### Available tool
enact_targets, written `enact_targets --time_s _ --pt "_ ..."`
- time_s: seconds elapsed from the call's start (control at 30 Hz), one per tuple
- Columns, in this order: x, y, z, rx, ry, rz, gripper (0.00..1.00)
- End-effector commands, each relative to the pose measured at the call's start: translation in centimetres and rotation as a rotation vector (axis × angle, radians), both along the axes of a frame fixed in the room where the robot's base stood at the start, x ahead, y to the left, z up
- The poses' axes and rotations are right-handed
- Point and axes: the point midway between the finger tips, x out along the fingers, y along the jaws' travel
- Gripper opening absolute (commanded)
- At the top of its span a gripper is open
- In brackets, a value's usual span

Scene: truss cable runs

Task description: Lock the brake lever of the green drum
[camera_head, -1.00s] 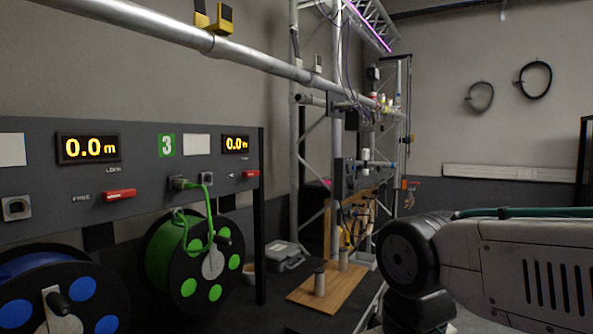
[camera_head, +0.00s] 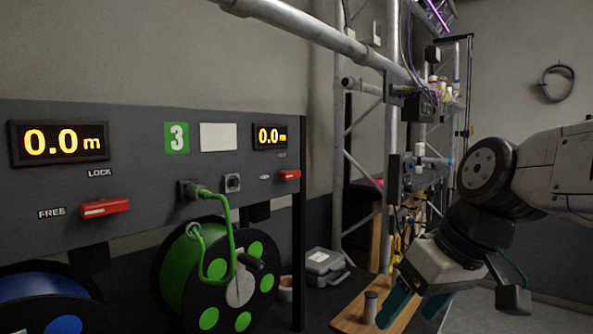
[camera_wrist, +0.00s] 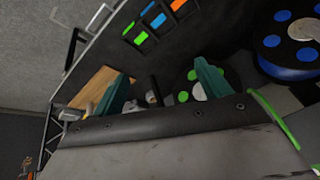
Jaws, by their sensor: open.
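The green drum (camera_head: 178,268) stands under the grey panel (camera_head: 150,160) near the green number 3 sign (camera_head: 176,137); a green cable runs from its front up to a panel socket. Right of that sign, under the right display, a small red lever (camera_head: 289,175) lies roughly level, its small labels hard to read. A larger red lever (camera_head: 105,208) at the left lies level beside "FREE", with "LOCK" above. My gripper (camera_head: 410,308) is open and empty, right of the drum and apart from both levers. The wrist view shows its spread teal fingers (camera_wrist: 163,80) and the green drum (camera_wrist: 196,90).
A blue drum (camera_head: 50,322) stands at the lower left. A grey case (camera_head: 326,264) sits behind the green drum to the right. A wooden board (camera_head: 350,318) with a small cylinder (camera_head: 370,307) lies near my gripper.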

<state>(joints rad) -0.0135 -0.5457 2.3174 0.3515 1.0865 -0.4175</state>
Motion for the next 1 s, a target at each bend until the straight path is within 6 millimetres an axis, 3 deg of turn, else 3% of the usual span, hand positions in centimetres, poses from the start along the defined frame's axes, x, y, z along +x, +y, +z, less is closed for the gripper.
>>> enact_targets --time_s 0.03,0.2,0.3,0.4,0.5,0.63,1.0 --pt "3.6 1.4 2.1 0.054 -0.071 0.059 0.76" --pt "15.1 5.3 9.5 0.198 -0.377 0.231 0.76" --pt "20.5 6.7 13.0 0.24 -0.538 0.284 0.76" --pt "24.4 7.4 15.4 0.257 -0.659 0.311 0.76" --pt "26.8 7.8 16.8 0.26 -0.735 0.323 0.76" --pt "28.3 8.4 17.3 0.263 -0.774 0.329 0.76" --pt "31.9 12.2 15.2 0.263 -0.775 0.331 0.76"
